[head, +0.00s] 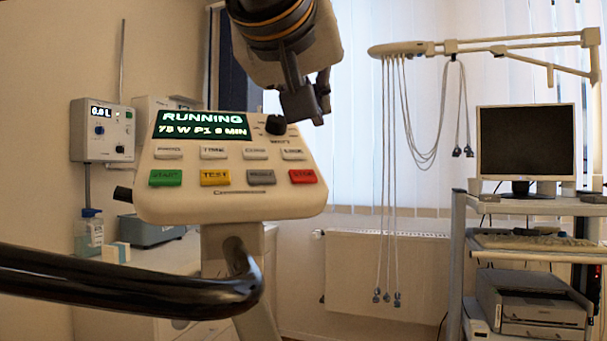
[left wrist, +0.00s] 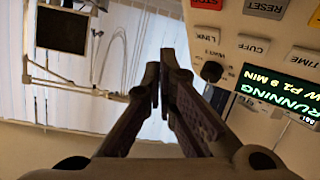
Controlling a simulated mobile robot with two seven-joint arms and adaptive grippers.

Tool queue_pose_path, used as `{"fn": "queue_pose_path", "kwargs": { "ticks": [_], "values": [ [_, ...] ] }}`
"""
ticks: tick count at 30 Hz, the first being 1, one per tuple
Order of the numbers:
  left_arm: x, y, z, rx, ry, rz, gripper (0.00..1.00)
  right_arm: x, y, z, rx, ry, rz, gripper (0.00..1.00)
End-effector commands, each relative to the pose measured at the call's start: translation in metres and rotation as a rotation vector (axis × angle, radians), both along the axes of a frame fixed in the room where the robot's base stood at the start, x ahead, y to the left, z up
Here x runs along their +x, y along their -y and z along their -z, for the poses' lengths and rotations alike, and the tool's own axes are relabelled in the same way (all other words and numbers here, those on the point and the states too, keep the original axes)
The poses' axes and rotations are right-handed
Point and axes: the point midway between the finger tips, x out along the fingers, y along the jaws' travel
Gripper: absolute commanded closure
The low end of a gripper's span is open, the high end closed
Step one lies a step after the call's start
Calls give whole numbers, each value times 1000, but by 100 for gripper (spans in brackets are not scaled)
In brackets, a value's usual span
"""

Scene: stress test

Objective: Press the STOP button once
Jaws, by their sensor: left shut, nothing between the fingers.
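The red STOP button (head: 303,176) is at the right end of the lower button row on the beige console (head: 240,205). Its red face also shows at the top edge of the left wrist view (left wrist: 207,4). The console's display (head: 202,125) reads RUNNING, with a second line of smaller text. My left gripper (head: 318,118) hangs from above, over the console's upper right corner and apart from the STOP button in the picture. In the left wrist view its fingers (left wrist: 155,78) are together and empty. My right gripper is not in view.
Green START (head: 165,178), yellow TEST (head: 215,177) and grey RESET (head: 261,177) buttons share the row with STOP. A black knob (head: 275,125) stands beside the display. A dark handlebar (head: 130,285) crosses the front left. A cart with a monitor (head: 525,145) stands right.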

Motion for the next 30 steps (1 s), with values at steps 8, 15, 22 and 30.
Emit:
{"fn": "queue_pose_path", "kwargs": {
  "ticks": [8, 15, 22, 30],
  "values": [
    [27, -7, 37, -1, -20, 0, 100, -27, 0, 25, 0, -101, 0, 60],
    [33, -13, 45, 1, -2, -1, 100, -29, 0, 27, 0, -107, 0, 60],
    [36, -15, 50, 0, 0, 0, 100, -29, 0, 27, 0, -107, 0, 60],
    [37, -15, 50, 0, 0, 0, 100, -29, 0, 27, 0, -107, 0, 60]
  ]
}}
